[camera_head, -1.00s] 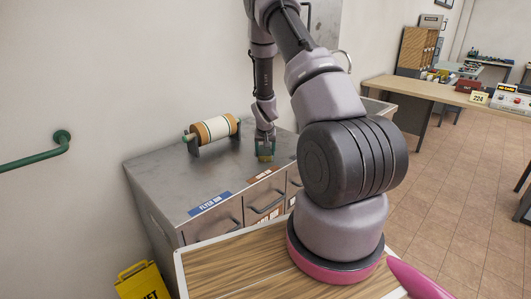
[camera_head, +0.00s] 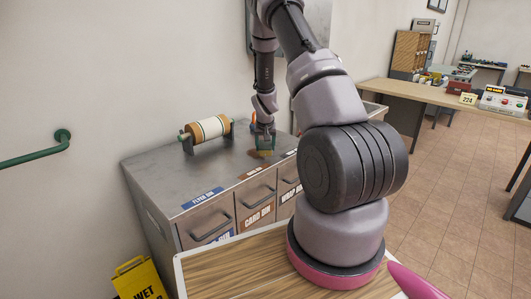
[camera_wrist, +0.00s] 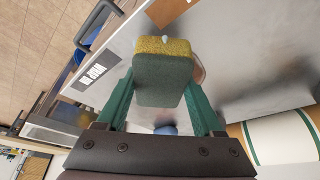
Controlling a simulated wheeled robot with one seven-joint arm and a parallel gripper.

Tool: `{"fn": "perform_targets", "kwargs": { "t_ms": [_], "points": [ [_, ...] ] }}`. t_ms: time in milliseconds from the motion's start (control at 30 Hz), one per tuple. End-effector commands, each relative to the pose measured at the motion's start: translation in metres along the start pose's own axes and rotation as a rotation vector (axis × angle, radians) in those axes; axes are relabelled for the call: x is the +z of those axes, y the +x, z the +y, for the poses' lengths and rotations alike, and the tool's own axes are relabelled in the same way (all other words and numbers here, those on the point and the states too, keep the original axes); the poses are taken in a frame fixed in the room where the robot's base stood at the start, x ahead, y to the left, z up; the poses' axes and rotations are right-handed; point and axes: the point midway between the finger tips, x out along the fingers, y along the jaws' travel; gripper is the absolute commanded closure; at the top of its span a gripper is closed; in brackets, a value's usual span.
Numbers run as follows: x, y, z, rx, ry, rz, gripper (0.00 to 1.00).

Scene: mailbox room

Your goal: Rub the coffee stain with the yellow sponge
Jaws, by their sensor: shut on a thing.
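My gripper (camera_wrist: 163,105) is shut on the yellow sponge (camera_wrist: 163,46), which has a dark green scouring side facing the wrist camera. The green fingers grip it from both sides. In the head view my gripper (camera_head: 264,143) points down at the top of the grey metal cabinet (camera_head: 165,178), near its front edge. A brown patch that looks like the coffee stain (camera_head: 256,154) shows under and beside the fingertips. In the wrist view a brownish rim (camera_wrist: 200,72) shows just right of the sponge, which hides most of it. I cannot tell whether the sponge touches the top.
A paper roll on a stand (camera_head: 207,130) sits on the cabinet left of my gripper. Labelled bins (camera_head: 256,199) line the cabinet front. A yellow wet-floor sign (camera_head: 138,280) stands at lower left, and a green rail (camera_head: 35,158) is on the wall. The cabinet's left top is clear.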

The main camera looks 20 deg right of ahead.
Motion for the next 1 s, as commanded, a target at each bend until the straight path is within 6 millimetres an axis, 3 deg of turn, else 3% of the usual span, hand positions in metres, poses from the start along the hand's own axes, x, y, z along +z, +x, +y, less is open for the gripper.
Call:
{"fn": "perform_targets", "kwargs": {
  "t_ms": [433,1000],
  "points": [
    [-0.021,-0.033,0.001,0.000,0.000,0.002,0.76],
    [-0.022,-0.035,0.001,0.000,0.001,0.001,0.76]
  ]
}}
